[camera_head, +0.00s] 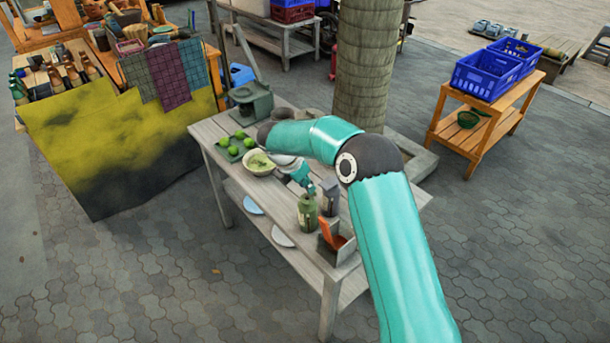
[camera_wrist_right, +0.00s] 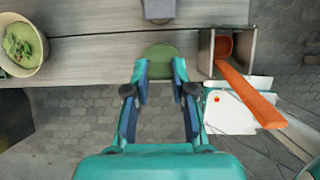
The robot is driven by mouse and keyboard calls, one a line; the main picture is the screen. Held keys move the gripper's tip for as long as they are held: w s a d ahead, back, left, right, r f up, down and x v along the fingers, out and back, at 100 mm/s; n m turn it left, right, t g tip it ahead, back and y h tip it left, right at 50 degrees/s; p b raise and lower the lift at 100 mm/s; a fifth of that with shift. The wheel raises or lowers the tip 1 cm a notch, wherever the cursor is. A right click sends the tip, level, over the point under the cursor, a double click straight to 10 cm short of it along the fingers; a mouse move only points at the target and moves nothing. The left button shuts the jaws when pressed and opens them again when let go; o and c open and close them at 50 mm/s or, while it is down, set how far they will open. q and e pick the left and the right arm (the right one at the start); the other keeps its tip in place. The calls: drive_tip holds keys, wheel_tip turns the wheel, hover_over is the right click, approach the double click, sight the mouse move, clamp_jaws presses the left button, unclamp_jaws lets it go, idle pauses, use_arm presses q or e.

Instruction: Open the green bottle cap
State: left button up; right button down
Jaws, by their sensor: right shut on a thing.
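The green bottle (camera_head: 307,214) stands upright on the wooden table's near right part. Its round green cap (camera_wrist_right: 160,51) lies between my right fingertips in the right wrist view. My right gripper (camera_head: 308,188) comes down over the bottle's top in the head view, and its fingertips (camera_wrist_right: 160,69) are shut on the cap. The cap is mostly hidden by the gripper in the head view. My left gripper is in neither view.
A grey box with an orange piece (camera_head: 334,234) stands close right of the bottle; another grey holder (camera_head: 330,194) is behind it. A bowl of green food (camera_head: 259,163), limes (camera_head: 233,151) and a dark green device (camera_head: 250,101) occupy the table's far left part.

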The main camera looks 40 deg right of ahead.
drive_tip(key=d+y, duration=0.1)
drive_tip(key=y, duration=0.1)
drive_tip(key=shift+d+r+y+p, duration=0.1)
drive_tip(key=shift+d+y+p, duration=0.3)
drive_tip(key=shift+w+d+y, duration=0.1)
drive_tip(key=shift+d+y, duration=0.5)
drive_tip(key=shift+y, duration=0.5)
drive_tip(key=shift+d+f+g+y, duration=0.3)
drive_tip(key=shift+y, duration=0.5)
drive_tip(key=c, duration=1.3)
unclamp_jaws()
drive_tip(key=o, duration=0.3)
drive_tip(key=shift+w+d, duration=0.1)
drive_tip(key=shift+o, duration=0.2)
drive_tip(key=shift+r, duration=0.1)
